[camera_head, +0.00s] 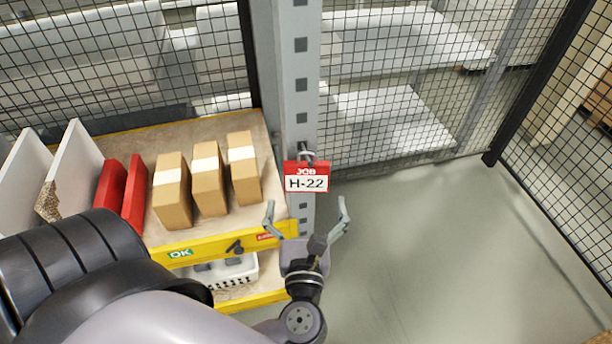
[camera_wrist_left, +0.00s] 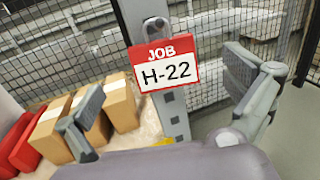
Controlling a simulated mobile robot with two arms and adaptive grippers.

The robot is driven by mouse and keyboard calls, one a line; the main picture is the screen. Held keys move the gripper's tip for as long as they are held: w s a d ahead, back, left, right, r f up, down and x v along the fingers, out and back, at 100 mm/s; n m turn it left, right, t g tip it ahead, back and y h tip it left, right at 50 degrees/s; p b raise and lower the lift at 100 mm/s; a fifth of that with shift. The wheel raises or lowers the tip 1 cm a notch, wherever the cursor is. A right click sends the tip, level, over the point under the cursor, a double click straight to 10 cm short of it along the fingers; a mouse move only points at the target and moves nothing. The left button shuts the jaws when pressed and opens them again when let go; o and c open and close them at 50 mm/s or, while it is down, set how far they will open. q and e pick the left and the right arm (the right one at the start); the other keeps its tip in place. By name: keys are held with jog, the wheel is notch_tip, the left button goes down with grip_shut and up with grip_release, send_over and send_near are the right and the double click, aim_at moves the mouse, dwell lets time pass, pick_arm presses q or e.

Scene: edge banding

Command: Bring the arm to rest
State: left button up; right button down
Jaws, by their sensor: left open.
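My left gripper (camera_head: 306,220) comes in from the left in the head view, with its fingers spread wide and nothing between them. In the left wrist view, its two open fingers (camera_wrist_left: 168,95) stand on either side of the job tag. The red and white tag reading "JOB H-22" (camera_head: 306,178) hangs from a hook on the grey perforated post (camera_head: 298,80). The tag also shows in the left wrist view (camera_wrist_left: 165,68), just beyond the fingers and apart from them. My right gripper is in neither view.
A yellow-edged shelf (camera_head: 190,238) at left holds several cardboard boxes (camera_head: 208,178), red pieces (camera_head: 121,190) and white boards (camera_head: 72,170). A white basket (camera_head: 225,272) sits below. Black mesh fencing (camera_head: 400,90) stands behind. The floor (camera_head: 440,250) at right is clear.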

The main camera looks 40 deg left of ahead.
pick_arm(q)
jog(key=s+d+f+n+g+h+b, duration=0.1)
jog(key=s+f+n+g+h, duration=0.1)
jog(key=f, duration=1.1)
jog(key=s+d+f+n+g+h+b, duration=0.1)
jog(key=s+f+n+g+h, duration=0.15)
jog(key=f, duration=1.05)
jog(key=s+d+f+n+g+h+b, duration=0.1)
jog(key=d+f+n+g+h, duration=0.15)
jog(key=f, duration=1.05)
jog(key=s+a+f+n+g+h+b, duration=0.1)
jog(key=s+a+f+n+g, duration=0.1)
jog(key=s+f+n, duration=0.8)
jog(key=s+a+f+n+g+h+b, duration=0.2)
jog(key=s+f+n+g, duration=0.3)
jog(key=s+f+n, duration=0.4)
jog(key=s+f, duration=0.5)
jog(key=shift+s+n+b, duration=0.15)
jog(key=shift+n+b, duration=0.15)
jog(key=shift+n, duration=0.1)
jog(key=shift+a, duration=0.1)
